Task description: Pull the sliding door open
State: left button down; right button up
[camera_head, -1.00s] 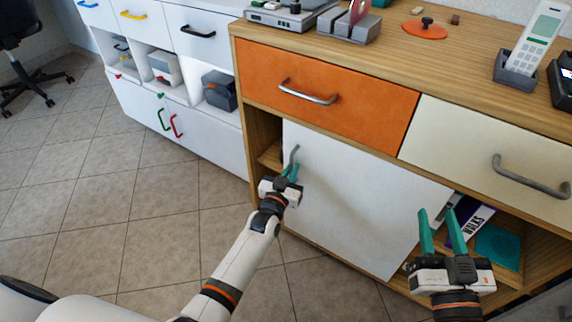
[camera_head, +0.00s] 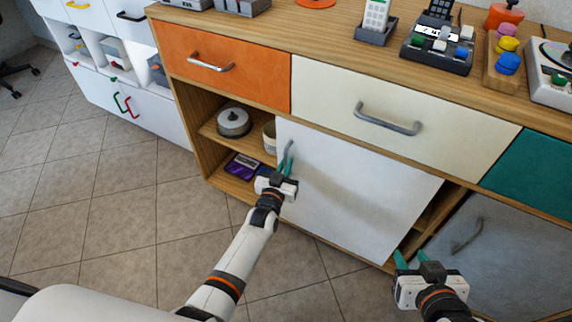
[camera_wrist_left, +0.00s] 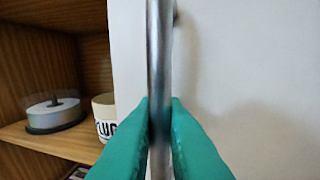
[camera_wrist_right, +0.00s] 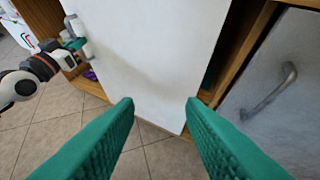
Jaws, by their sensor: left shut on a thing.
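The white sliding door (camera_head: 350,190) stands in the lower part of the wooden cabinet, with an open compartment on its left and a narrow gap on its right. My left gripper (camera_head: 284,165) is at the door's left edge, shut on its vertical metal handle (camera_head: 289,150). In the left wrist view the handle (camera_wrist_left: 159,70) runs between the two teal fingers. The door also fills the middle of the right wrist view (camera_wrist_right: 150,60). My right gripper (camera_head: 409,262) is open and empty, in front of the door's lower right corner; its fingers stand apart in its wrist view (camera_wrist_right: 160,110).
The open compartment holds a disc spindle (camera_head: 234,122), a mug (camera_wrist_left: 104,115) and a purple box (camera_head: 241,166). A grey door with a handle (camera_head: 468,236) is at the right. Orange (camera_head: 220,65) and cream (camera_head: 400,105) drawers are above.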

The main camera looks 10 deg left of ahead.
pick_arm(q)
jog(key=shift+d, duration=0.1)
dwell(0.3)
jog(key=c, duration=1.8)
grip_release()
jog(key=shift+s, duration=0.1)
